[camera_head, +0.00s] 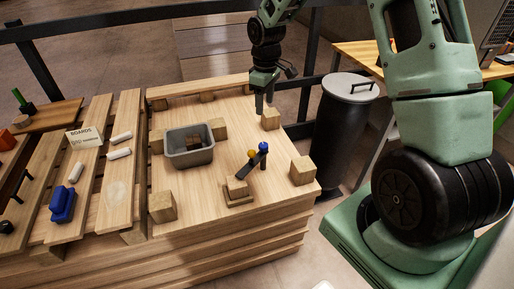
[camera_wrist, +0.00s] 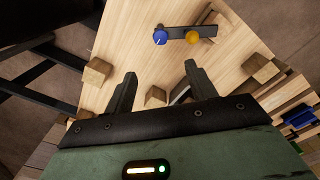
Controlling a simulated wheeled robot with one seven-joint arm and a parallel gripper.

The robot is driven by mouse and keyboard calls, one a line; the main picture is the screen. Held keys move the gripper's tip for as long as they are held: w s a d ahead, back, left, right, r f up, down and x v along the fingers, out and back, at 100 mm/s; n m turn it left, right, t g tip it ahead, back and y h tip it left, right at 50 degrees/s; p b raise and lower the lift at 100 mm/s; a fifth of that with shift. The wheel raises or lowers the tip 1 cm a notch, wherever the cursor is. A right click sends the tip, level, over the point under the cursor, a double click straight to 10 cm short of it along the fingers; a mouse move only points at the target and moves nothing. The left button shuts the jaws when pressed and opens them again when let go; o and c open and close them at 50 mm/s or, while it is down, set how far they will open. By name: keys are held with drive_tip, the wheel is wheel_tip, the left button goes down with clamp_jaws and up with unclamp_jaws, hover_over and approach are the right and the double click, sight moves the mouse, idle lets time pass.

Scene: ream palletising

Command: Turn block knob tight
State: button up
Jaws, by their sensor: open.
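A dark bar (camera_head: 248,164) slopes up from a wooden block (camera_head: 236,187) on a small wooden base on the pallet top. A blue knob (camera_head: 264,147) is at the bar's upper end, with a yellow knob (camera_head: 252,154) beside it. In the wrist view the blue knob (camera_wrist: 160,37) and the yellow knob (camera_wrist: 193,38) lie along the bar, beyond my fingertips. My gripper (camera_head: 265,106) points down over the far side of the pallet, near a corner block (camera_head: 271,119). Its fingers (camera_wrist: 161,70) are apart and empty, clear of both knobs.
A grey bin (camera_head: 190,158) with brown pieces inside stands left of the bar. Wooden blocks (camera_head: 162,206) (camera_head: 303,171) stand around the pallet top. A dark lidded drum (camera_head: 345,125) is at the right. A slatted pallet (camera_head: 92,170) with white rolls and a blue item lies left.

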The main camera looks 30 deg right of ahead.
sight(264, 145)
wheel_tip(264, 145, down, 17)
drive_tip(key=shift+r, duration=0.15)
idle(0.4)
drive_tip(key=c, duration=1)
